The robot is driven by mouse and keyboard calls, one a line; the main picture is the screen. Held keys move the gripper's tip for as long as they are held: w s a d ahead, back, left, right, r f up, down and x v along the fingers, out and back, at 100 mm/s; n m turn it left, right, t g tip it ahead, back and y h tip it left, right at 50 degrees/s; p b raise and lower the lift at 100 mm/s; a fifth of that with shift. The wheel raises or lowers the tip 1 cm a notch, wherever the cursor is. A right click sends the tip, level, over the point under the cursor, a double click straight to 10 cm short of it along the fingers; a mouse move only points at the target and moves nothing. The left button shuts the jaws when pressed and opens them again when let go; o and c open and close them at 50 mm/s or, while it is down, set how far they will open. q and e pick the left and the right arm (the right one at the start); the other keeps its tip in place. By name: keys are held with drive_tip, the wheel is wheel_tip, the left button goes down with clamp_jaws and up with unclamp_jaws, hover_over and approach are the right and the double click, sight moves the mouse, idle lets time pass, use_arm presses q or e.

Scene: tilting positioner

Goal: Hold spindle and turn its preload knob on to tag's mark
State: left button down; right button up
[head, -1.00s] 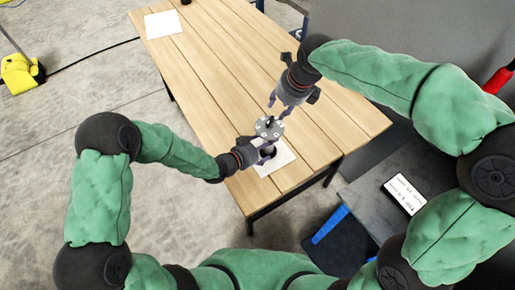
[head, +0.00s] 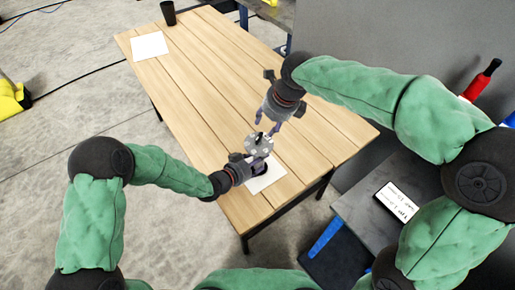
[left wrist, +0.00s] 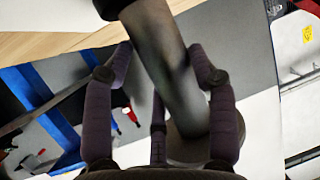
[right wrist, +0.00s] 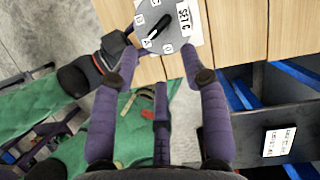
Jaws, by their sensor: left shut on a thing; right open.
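The spindle is a dark grey cylinder (left wrist: 165,65) that runs between the fingers of my left gripper (left wrist: 163,75), which is shut on it. In the head view my left gripper (head: 254,168) holds it above the table. Its round grey dial (head: 259,143) is on top. In the right wrist view the dial face (right wrist: 178,30) carries letters around its edge and a white tag (right wrist: 184,17) reading "SET C". The black preload knob (right wrist: 158,29) lies diagonally, its lower-left end towards "A"; I cannot tell which end points. My right gripper (head: 270,121) is open and empty, just above the dial.
A white sheet (head: 268,183) lies on the wooden table (head: 215,75) under the spindle. Another sheet (head: 149,45) and a black cup (head: 168,12) are at the far end. A lettered white sign (head: 397,201) lies on a dark surface to the right. The middle of the table is clear.

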sight(259, 139)
drive_tip(key=w+a+r+m+g+h, duration=0.2)
drive_tip(key=w+a+m+g+h, duration=0.1)
drive_tip(key=m, duration=1.2)
wheel_tip(259, 139, down, 11)
drive_tip(key=shift+a+f, duration=0.1)
idle(2.2)
